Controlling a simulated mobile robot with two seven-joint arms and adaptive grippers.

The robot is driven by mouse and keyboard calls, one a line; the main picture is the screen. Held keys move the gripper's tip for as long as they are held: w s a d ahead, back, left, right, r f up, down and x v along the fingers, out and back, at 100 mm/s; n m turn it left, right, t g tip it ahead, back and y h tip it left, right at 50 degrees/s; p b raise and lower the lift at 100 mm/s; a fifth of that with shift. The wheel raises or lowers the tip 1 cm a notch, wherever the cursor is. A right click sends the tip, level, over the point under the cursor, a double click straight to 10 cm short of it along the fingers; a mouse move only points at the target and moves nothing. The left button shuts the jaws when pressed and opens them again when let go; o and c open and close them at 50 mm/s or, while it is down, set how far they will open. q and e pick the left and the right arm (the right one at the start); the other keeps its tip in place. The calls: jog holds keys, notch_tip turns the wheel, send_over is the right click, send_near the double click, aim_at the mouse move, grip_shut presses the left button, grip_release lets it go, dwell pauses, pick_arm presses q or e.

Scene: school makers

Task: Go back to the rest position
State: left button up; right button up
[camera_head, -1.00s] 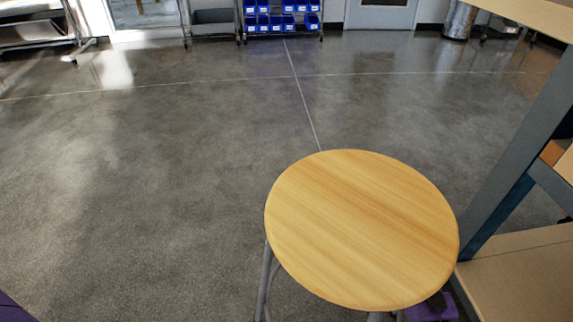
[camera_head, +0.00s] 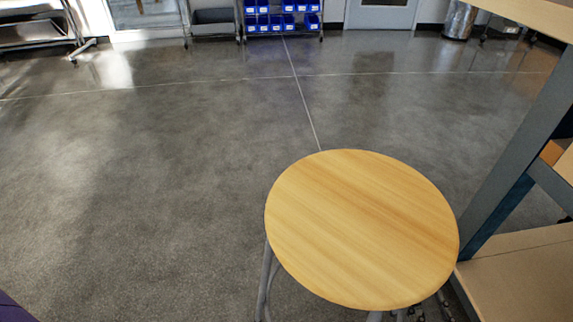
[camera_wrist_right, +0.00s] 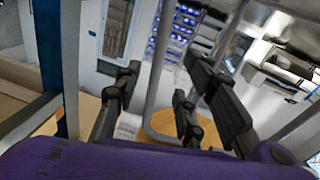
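My right gripper (camera_wrist_right: 162,64) shows in the right wrist view with its two dark fingers spread apart. Nothing is held between them. In the head view only small dark parts, perhaps of this gripper, show below the right edge of the stool seat. My left gripper is out of view. A purple piece at the lower left corner of the head view looks like part of my left arm.
A round wooden stool (camera_head: 362,230) stands close in front. A workbench with a grey leg (camera_head: 520,140) and a low wooden shelf (camera_head: 520,275) is at the right. Blue bins (camera_head: 283,20) are at the back. The floor at left is clear.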

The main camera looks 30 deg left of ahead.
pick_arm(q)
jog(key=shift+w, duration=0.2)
